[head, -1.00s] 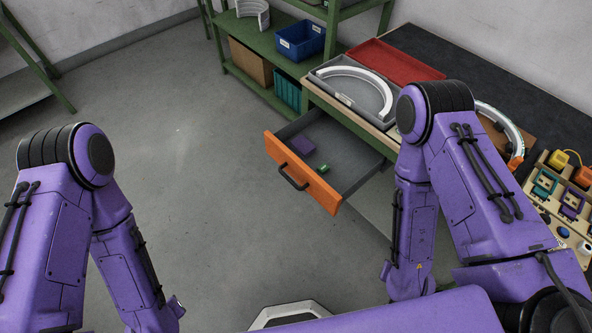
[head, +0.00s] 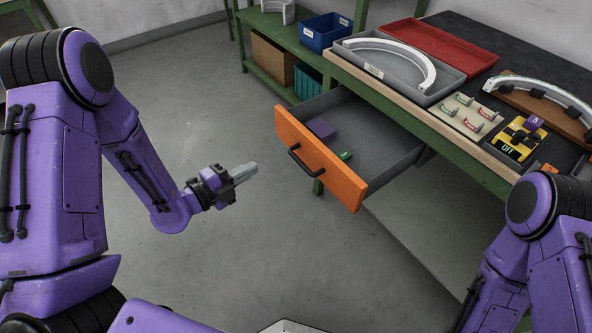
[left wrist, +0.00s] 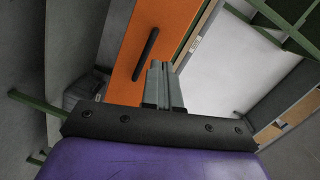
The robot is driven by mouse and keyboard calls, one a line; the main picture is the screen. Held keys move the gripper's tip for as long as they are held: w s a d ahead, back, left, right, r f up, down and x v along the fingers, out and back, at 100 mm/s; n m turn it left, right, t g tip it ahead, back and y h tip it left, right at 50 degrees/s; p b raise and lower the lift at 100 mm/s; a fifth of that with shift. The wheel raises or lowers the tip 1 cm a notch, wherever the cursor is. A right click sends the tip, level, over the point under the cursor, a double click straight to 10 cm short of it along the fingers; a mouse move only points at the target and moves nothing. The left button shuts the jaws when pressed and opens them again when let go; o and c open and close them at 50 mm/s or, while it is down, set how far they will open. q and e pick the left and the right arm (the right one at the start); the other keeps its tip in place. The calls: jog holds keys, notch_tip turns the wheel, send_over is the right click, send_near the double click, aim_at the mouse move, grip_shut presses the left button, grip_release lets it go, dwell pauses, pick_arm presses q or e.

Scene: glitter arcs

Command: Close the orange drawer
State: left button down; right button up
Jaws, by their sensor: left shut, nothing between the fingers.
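The orange drawer (head: 318,160) is pulled out from under the workbench, its orange front facing me with a black bar handle (head: 308,163). Inside its grey tray lie a purple block (head: 322,128) and a small green piece (head: 345,156). My left gripper (head: 246,171) is shut and empty, in the air to the left of the drawer front and apart from it in the head view. In the left wrist view the shut fingers (left wrist: 162,84) point toward the orange front (left wrist: 150,45), beside the handle (left wrist: 146,54). My right gripper is out of view.
On the bench stand a grey tray with a white arc (head: 400,75), a red tray (head: 440,48), a board with several clips (head: 468,116) and a yellow panel marked OFF (head: 515,140). A green shelf with a blue bin (head: 322,34) is behind. The floor left of the drawer is clear.

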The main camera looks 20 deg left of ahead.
pick_arm(q)
jog(key=m+h, duration=0.1)
jog(key=m, duration=0.2)
jog(key=m+h, duration=0.1)
send_near(304, 140)
jog(key=p+x, duration=0.1)
jog(key=x, duration=0.6)
jog(key=shift+r, duration=0.1)
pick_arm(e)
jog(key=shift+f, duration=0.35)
